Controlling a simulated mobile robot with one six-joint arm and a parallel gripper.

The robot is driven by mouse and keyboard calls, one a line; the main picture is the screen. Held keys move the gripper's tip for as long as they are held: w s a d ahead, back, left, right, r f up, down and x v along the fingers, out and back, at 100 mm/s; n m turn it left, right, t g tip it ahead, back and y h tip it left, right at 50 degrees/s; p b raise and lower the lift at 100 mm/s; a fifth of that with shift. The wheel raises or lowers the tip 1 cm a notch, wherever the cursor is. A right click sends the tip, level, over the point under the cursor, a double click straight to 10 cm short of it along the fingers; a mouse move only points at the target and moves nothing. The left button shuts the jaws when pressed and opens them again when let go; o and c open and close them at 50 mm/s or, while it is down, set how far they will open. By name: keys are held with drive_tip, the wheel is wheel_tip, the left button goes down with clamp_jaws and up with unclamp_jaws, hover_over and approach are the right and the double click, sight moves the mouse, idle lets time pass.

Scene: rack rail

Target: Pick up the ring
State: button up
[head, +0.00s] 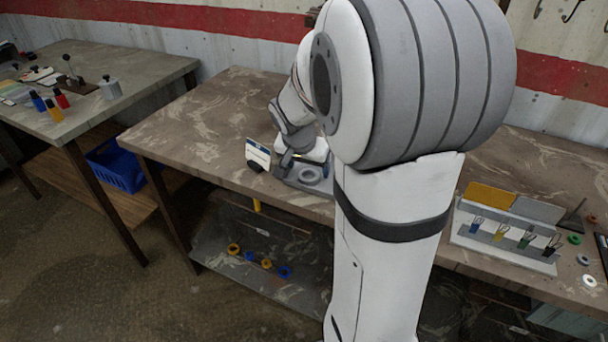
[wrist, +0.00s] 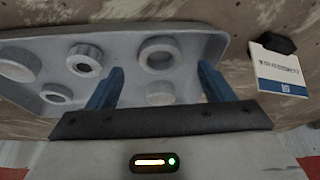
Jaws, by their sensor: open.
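A plain grey ring (wrist: 157,53) lies in a grey tray (wrist: 207,40) in the wrist view. My gripper (wrist: 160,80) is open, its two blue fingers apart, and the ring shows in the gap just past the fingertips. I see nothing held, and I cannot tell the fingers' height above the tray. A toothed grey ring (wrist: 84,58) and several other round grey parts lie in the same tray. In the head view the tray (head: 325,187) is on the middle bench, with a grey ring (head: 308,177) in it; my arm hides part of it.
A small white card with a dark stand (wrist: 280,70) is beside the tray. On the bench's right is a rack with hooks (head: 505,235) and loose small rings (head: 583,260). Coloured rings (head: 266,264) lie on the lower shelf. The bench's left part is clear.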

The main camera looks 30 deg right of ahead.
sight(306, 171)
drive_tip(key=x, duration=0.2)
drive_tip(key=shift+w+f, duration=0.1)
drive_tip(key=shift+f, duration=0.3)
drive_tip(key=shift+c, duration=0.4)
drive_tip(key=c, duration=1)
drive_tip(key=shift+r, duration=0.1)
